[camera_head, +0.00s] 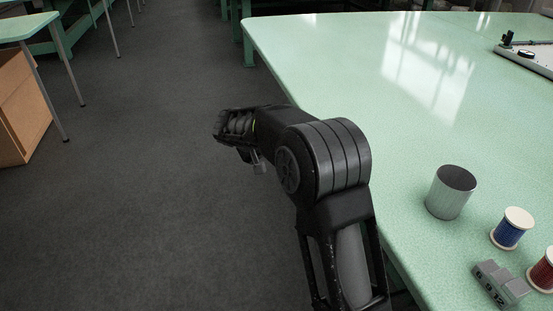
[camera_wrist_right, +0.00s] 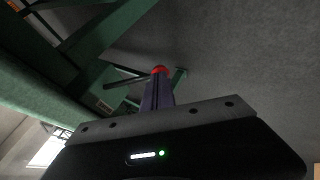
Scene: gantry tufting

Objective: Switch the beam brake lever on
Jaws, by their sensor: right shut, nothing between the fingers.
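My right gripper (camera_head: 234,124) is at the end of the black arm in the head view, over the dark floor left of the table. Its fingers are too small to make out there. In the right wrist view my right gripper (camera_wrist_right: 160,78) shows as narrow dark purple fingers, together and empty. My left gripper is out of view.
The pale green table (camera_head: 330,60) fills the right side, with a grey cup (camera_head: 449,196), a blue spool (camera_head: 511,229), a red spool (camera_head: 543,270) and a grey block (camera_head: 499,284) near its edge. Green beams (camera_wrist_right: 85,75) cross the wrist view's left. Floor beside the table is open.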

